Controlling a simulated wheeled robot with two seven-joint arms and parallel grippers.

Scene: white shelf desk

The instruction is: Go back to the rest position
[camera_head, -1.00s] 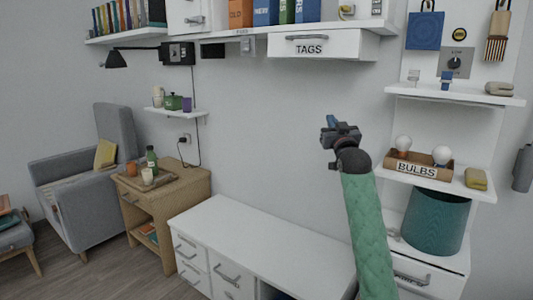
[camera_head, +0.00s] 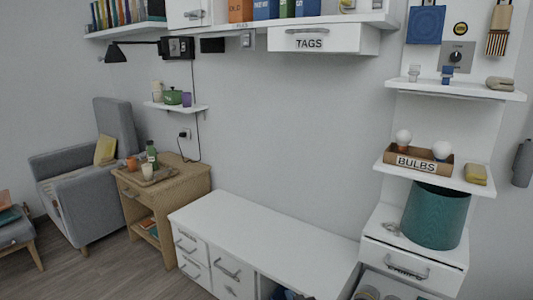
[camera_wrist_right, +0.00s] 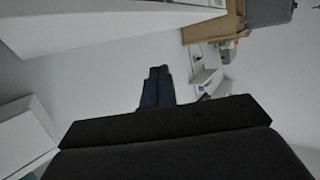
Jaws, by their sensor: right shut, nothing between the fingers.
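My right gripper (camera_wrist_right: 157,75) shows in the right wrist view. Its two dark fingers lie together, shut, with nothing between them. The black wrist housing fills the bottom of that view. Neither arm nor gripper can be made out in the head view. My left gripper is in no view. The task names no other object.
A white low cabinet (camera_head: 258,238) stands in front, its top bare. A shelf holds the bulbs box (camera_head: 417,162), with a teal bin (camera_head: 434,215) below. The tags drawer (camera_head: 322,40) hangs above. A wooden side table (camera_head: 190,183) and grey armchair (camera_head: 92,200) stand left.

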